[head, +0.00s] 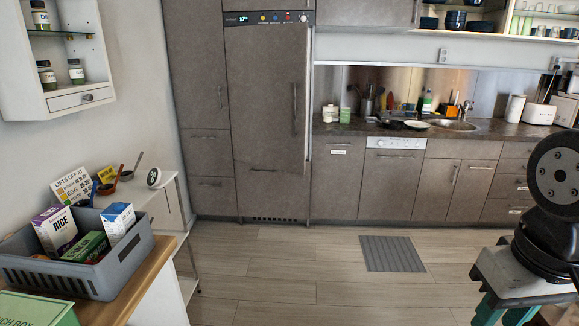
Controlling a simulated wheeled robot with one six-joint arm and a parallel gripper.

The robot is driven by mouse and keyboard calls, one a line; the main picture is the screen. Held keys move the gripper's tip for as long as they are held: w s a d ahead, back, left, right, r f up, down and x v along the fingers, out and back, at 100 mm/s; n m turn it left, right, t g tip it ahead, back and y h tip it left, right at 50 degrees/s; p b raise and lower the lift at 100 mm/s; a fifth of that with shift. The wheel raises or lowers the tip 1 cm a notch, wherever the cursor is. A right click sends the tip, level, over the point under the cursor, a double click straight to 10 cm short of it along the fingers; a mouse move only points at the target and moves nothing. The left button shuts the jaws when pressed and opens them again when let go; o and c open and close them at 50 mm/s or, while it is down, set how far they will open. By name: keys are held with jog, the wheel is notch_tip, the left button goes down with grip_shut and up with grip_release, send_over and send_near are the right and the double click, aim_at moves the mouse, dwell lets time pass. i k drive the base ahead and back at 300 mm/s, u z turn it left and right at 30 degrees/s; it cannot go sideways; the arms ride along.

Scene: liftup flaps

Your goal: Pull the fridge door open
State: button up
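The fridge door (262,95) is a tall grey-brown panel in the head view, left of the middle, under a dark display strip (268,18) with a lit readout. A vertical handle (294,108) sits near its right edge. A pale strip runs down that right edge; I cannot tell whether the door stands slightly ajar or is fully shut. No inside of the fridge shows. Part of my arm shows at the far right, well away from the fridge. My gripper is not in view, and nothing is seen touching the handle.
Wooden floor (270,255) is clear before the fridge, with a grey mat (392,254) to the right. A counter (350,127) with a sink runs right. At left stand a wooden table (150,262) with a grey crate (110,278) and a white side shelf (165,205).

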aim_at(267, 64)
jog(key=i, duration=3.45)
jog(key=u, duration=0.95)
